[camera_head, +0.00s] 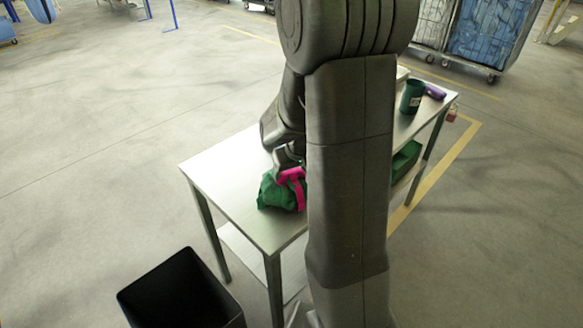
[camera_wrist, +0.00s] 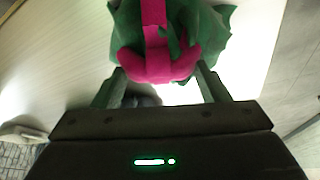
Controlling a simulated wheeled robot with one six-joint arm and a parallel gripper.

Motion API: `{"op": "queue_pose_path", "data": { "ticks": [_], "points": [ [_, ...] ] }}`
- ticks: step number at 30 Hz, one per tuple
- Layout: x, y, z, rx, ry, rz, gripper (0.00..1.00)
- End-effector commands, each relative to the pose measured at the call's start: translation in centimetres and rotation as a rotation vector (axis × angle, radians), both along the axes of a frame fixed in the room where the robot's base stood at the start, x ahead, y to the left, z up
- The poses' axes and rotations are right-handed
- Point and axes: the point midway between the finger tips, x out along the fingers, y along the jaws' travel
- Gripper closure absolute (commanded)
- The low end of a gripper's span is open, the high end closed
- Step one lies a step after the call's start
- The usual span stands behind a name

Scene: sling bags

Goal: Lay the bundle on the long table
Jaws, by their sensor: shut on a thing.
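The bundle is a green cloth bag (camera_head: 275,194) with a magenta strap (camera_head: 298,186). In the head view it is at the near part of the long table (camera_head: 228,172), partly hidden behind my arm. In the wrist view the green cloth (camera_wrist: 128,30) and the magenta strap (camera_wrist: 155,62) are at the top middle. My gripper (camera_wrist: 160,85) is shut on the bundle, its two fingers on either side of the magenta part. Whether the bundle rests on the tabletop or hangs just above it, I cannot tell.
A dark green cup (camera_head: 412,96) and a purple item (camera_head: 434,91) stand at the table's far end. A green container (camera_head: 405,160) is on the lower shelf. A black open bin (camera_head: 180,292) stands on the floor near the table. The left part of the tabletop is clear.

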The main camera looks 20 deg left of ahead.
Motion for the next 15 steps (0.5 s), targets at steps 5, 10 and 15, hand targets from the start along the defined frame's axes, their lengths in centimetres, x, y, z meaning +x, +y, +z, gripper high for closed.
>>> {"op": "queue_pose_path", "data": {
  "ticks": [5,10,15],
  "points": [
    [0.05,0.03,0.10,0.002,-0.002,0.000,0.85],
    [0.01,0.01,-0.25,0.001,-0.001,0.000,0.28],
    [0.01,0.02,-0.19,0.001,-0.001,0.000,0.10]
  ]
}}
